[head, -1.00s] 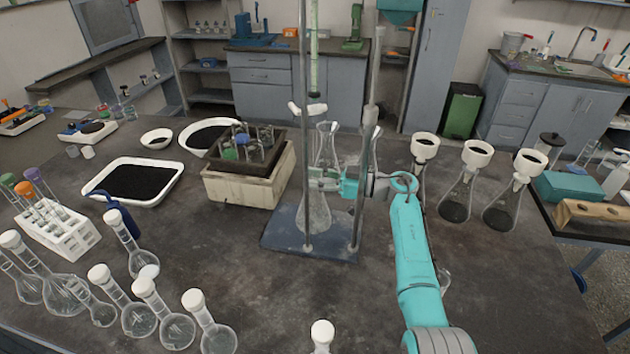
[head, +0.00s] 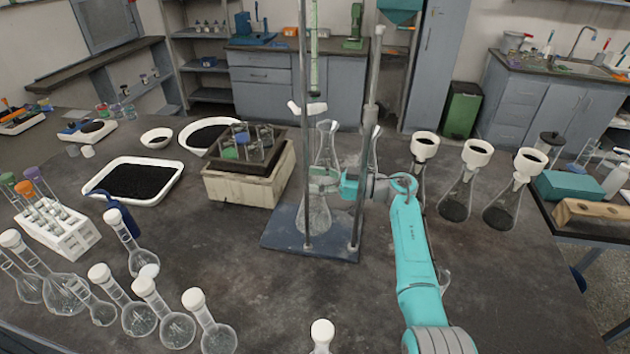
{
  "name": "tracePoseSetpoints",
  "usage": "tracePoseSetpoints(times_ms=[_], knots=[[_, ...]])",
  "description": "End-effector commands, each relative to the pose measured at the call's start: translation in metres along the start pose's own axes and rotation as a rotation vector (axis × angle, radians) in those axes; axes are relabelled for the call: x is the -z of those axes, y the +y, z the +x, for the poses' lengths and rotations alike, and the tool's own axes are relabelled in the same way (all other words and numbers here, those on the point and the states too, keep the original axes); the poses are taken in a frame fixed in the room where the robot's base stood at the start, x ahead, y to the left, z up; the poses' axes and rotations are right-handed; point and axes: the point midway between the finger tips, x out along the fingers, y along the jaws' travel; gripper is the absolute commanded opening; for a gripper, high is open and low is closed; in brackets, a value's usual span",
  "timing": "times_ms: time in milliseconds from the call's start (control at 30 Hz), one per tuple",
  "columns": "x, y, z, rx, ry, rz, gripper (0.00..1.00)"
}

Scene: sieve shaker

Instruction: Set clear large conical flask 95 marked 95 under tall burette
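A clear conical flask (head: 313,217) stands upright on the blue base plate (head: 280,240) of a stand, between its two metal rods. Its number is too small to read. The tall burette (head: 315,55) hangs upright above the plate, its lower end above the flask. My gripper (head: 324,180) is at the flask's neck, reaching in from the right between the rods. The fingers are small and partly hidden by a rod, so I cannot tell whether they grip the neck. More clear conical flasks (head: 327,142) stand behind the stand.
A box with a dark rack (head: 240,187) stands left of the stand. Flasks with white funnels (head: 460,195) stand at the right. Stoppered flasks (head: 140,318) crowd the front left, and a white tray (head: 97,187) lies behind them. The table's front middle is mostly clear.

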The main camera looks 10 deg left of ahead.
Motion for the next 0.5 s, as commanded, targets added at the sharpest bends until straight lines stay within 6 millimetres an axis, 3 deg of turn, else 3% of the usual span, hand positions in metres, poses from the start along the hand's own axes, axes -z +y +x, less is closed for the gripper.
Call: tracePoseSetpoints(times_ms=[500], knots=[[-0.001,0.001,-0.093,-0.003,-0.001,0.0,0.63]])
